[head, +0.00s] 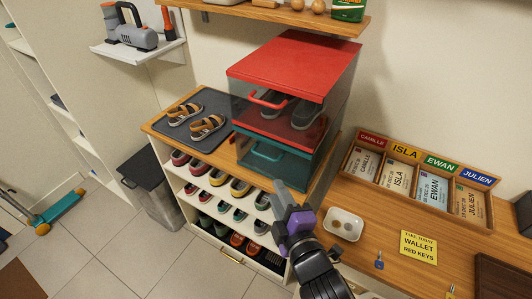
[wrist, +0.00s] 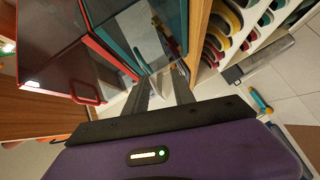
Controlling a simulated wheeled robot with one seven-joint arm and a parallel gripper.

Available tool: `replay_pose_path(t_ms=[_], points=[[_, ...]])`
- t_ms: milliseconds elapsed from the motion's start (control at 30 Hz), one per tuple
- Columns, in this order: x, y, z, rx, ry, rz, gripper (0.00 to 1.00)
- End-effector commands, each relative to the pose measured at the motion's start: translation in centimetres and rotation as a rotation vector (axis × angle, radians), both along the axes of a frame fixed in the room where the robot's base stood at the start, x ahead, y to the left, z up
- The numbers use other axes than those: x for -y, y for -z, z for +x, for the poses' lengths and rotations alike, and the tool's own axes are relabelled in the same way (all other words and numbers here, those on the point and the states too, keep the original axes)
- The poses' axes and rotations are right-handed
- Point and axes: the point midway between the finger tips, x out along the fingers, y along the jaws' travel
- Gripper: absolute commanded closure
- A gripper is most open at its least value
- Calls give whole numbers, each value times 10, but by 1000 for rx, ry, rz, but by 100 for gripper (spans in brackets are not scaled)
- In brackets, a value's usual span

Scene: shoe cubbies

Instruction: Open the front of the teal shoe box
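The teal shoe box (head: 299,165) sits under the red shoe box (head: 305,62) on top of the wooden shoe cubby. Its clear front looks closed, with a teal handle (head: 266,152) across it. In the wrist view the teal box (wrist: 128,47) is at the top centre, its handle (wrist: 142,62) just beyond the fingers. My gripper (head: 281,187) is in front of and below the teal box, apart from the handle. In the wrist view my gripper (wrist: 162,82) shows two separated fingers with no held object visible between them.
The red box's handle (wrist: 84,98) is close on the left in the wrist view. Sandals lie on a dark mat (head: 213,128) left of the boxes. Shoes fill the cubby below. A white dish (head: 343,225) and a name-card rack (head: 418,182) are on the right counter.

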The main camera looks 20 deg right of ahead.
Motion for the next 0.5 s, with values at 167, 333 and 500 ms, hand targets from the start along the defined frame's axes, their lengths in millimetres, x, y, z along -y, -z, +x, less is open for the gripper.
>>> replay_pose_path(t_ms=[167,333,500], points=[[5,-23,28,3,11,-105,69],[8,-24,42,2,13,-126,69],[11,-20,67,1,13,-124,69]])
